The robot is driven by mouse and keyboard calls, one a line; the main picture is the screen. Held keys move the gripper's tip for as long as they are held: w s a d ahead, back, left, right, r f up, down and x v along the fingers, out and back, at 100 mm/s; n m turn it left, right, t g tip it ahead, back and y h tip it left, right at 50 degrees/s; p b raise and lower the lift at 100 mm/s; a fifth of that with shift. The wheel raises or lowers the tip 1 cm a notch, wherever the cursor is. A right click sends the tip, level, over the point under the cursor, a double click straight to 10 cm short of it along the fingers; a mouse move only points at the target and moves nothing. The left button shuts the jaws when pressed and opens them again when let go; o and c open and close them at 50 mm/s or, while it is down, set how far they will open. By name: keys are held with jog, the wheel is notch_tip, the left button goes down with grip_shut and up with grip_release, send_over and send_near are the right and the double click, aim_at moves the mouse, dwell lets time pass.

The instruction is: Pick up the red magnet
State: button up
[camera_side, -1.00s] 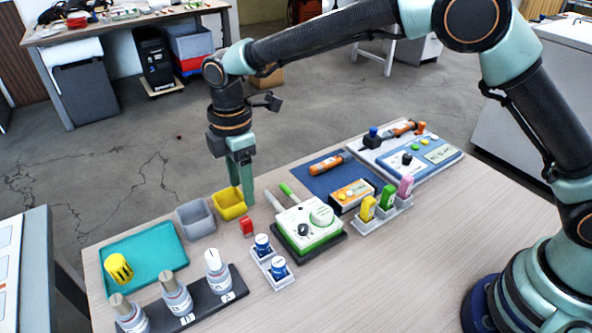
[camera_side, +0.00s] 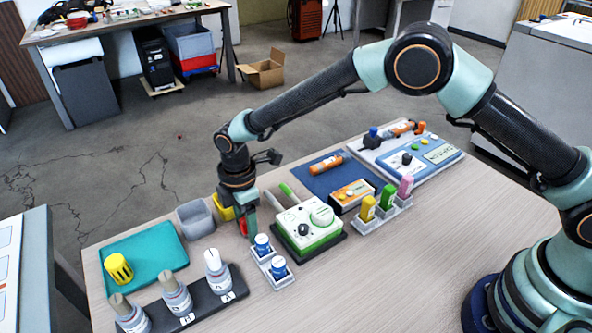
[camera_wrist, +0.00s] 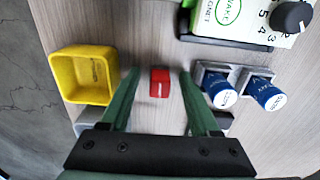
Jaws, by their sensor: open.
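The red magnet (camera_wrist: 160,82) is a small red block with a pale mark on its face, lying on the table. In the wrist view it sits between and slightly beyond my gripper's open fingers (camera_wrist: 160,80), with a gap on each side. In the side view my gripper (camera_side: 247,232) is low over the table, and its fingers hide most of the magnet; a sliver of red (camera_side: 242,227) shows beside them. My gripper is open and holds nothing.
A yellow bin (camera_wrist: 84,58) stands close to the left finger in the wrist view. Two blue-labelled vials (camera_side: 279,268) in a grey holder (camera_side: 283,284) stand close on the other side. A green-and-white device (camera_side: 311,240) is nearby. A grey bin (camera_side: 195,220) stands beside the yellow one.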

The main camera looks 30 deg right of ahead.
grip_shut()
jog(key=shift+r, duration=0.15)
notch_tip(320, 180, up, 20)
dwell(0.7)
jog(key=c, duration=0.9)
grip_release()
jog(key=shift+c, duration=0.2)
jog(key=shift+f, duration=0.2)
grip_shut()
